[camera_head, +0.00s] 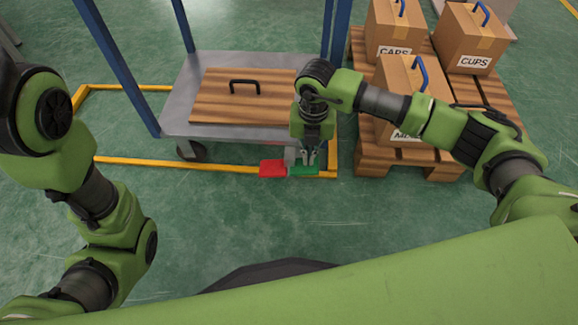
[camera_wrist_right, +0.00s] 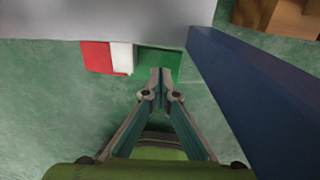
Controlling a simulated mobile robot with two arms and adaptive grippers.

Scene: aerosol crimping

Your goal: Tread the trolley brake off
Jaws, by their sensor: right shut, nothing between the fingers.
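The trolley (camera_head: 176,118) has a grey lower deck and blue posts. Its brake pedal sits low at the front right, with a red half (camera_head: 272,168) on the left and a green half (camera_head: 304,171) on the right. A pale piece lies between the two halves. My right gripper (camera_head: 307,163) points down just over the green half, shut and empty; I cannot tell whether it touches. In the right wrist view the fingertips (camera_wrist_right: 161,72) are together in front of the green half (camera_wrist_right: 158,63), with the red half (camera_wrist_right: 96,56) to the left. My left gripper is out of view.
A wooden board (camera_head: 240,104) with a black handle lies on the trolley deck. A pallet (camera_head: 385,157) with several cardboard boxes stands to the right. A blue post (camera_wrist_right: 245,105) is close on the right in the wrist view. Yellow lines (camera_head: 180,163) frame the trolley; the green floor in front is clear.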

